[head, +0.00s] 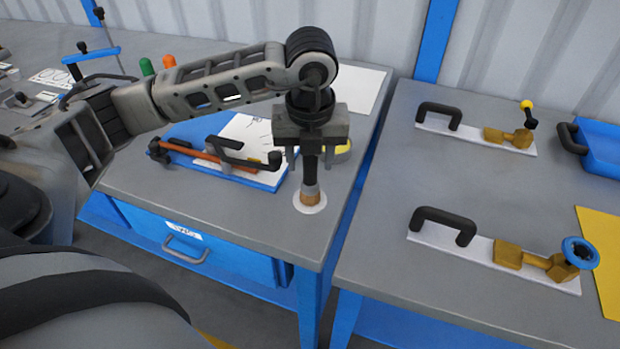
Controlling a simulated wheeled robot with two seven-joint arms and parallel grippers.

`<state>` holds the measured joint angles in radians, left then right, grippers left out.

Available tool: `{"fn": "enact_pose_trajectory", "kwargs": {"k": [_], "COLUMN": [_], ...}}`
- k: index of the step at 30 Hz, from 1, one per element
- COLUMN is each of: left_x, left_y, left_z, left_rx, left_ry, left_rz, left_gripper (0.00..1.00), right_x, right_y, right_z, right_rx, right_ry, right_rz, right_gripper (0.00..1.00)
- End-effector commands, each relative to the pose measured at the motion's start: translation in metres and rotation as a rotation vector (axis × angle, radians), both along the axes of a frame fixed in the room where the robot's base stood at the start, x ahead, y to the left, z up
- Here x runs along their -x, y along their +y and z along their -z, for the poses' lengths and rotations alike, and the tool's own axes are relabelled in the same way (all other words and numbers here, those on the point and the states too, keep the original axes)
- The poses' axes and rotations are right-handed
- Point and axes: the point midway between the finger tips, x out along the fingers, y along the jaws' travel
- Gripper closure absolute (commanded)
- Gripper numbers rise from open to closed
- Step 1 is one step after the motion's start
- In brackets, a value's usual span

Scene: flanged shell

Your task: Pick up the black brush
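The black brush (309,174) stands upright near the front right corner of the left table. It has a black handle and a tan lower end, and its foot is on a white round disc (310,205). My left gripper (309,160) points straight down over it. The two fingers hang on either side of the upper handle and look spread, with a gap to the handle. The top of the handle is hidden by the gripper body. My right gripper is not in view.
A blue board (262,183) with a black-handled, orange-barred tool (205,155) lies left of the brush. A yellow round thing (343,147) is behind it. The right table (385,195) holds two white plates with handles and brass valves, and a blue tray (600,150).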

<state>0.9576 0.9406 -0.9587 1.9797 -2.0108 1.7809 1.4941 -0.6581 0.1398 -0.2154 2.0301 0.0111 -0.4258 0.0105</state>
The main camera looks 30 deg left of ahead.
Motion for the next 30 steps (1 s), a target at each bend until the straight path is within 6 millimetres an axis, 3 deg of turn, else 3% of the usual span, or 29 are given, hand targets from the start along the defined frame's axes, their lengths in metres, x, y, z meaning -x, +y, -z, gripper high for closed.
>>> {"fn": "enact_pose_trajectory", "kwargs": {"k": [1, 5, 15, 20, 24, 29, 30], "left_x": [0.0, 0.0, 0.0, -0.001, 0.0, 0.021, 0.026], "left_y": [0.0, 0.0, 0.0, -0.001, -0.003, -0.027, -0.032], "left_z": [0.0, 0.0, -0.002, -0.013, -0.036, -0.073, -0.088], "left_rx": [0.0, 0.0, 0.001, 0.002, 0.004, 0.002, 0.0], "left_ry": [0.0, 0.0, -0.002, -0.004, -0.008, -0.01, -0.012], "left_rz": [0.0, 0.0, 0.0, 0.001, 0.004, 0.008, 0.008], "left_gripper": [0.67, 1.0, 1.0, 1.0, 1.0, 1.0, 1.0], "right_x": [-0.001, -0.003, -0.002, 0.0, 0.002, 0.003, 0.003], "right_y": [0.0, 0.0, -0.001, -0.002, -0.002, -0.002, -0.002], "right_z": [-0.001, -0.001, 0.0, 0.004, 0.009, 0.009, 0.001], "right_rx": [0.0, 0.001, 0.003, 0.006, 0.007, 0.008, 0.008], "right_ry": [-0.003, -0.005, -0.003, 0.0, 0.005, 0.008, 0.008], "right_rz": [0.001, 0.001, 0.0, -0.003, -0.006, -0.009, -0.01], "right_gripper": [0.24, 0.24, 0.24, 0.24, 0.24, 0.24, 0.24]}}
